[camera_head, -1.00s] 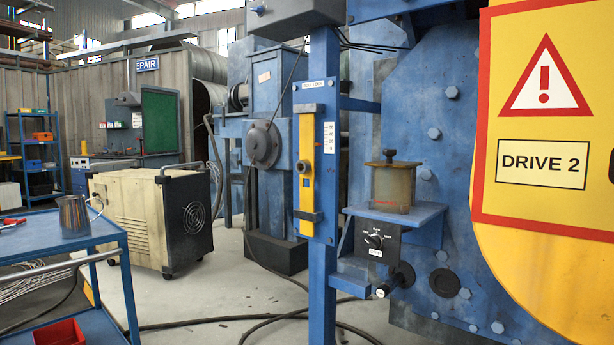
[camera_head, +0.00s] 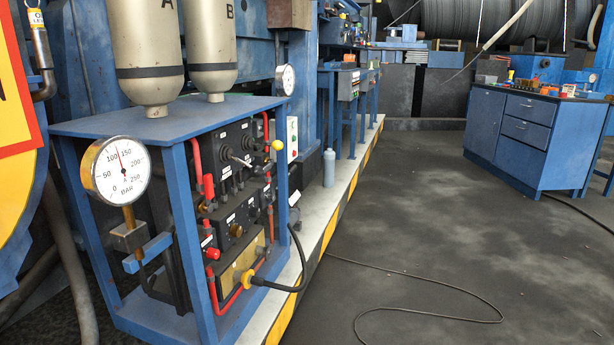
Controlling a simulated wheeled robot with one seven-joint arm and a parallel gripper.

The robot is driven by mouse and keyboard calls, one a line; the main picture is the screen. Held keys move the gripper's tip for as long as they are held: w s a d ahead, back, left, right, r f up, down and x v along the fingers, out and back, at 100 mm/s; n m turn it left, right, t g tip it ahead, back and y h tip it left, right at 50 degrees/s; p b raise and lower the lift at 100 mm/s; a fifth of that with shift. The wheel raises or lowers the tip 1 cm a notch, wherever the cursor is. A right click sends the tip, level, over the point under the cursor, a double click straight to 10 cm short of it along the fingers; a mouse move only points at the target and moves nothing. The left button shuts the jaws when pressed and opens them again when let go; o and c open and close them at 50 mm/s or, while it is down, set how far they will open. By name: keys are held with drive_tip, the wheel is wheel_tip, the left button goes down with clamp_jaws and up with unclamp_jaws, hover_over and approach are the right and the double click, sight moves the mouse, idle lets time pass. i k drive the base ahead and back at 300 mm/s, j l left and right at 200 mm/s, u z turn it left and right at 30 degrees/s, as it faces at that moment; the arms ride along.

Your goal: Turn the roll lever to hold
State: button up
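My gripper is not in view. No lever marked "roll" can be read. Black control panels (camera_head: 232,145) in the rack carry knobs, small handles and white labels too small to read. More small controls (camera_head: 350,78) show on blue stands farther back; I cannot tell which of them are levers.
The blue rack (camera_head: 188,240) holds a round pressure gauge (camera_head: 119,170) and two tanks marked A (camera_head: 150,45) and B (camera_head: 211,40). A cable (camera_head: 415,312) lies on the otherwise clear floor. A blue workbench (camera_head: 520,130) stands at right.

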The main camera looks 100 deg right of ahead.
sight(257, 171)
drive_tip(key=z, duration=3.4)
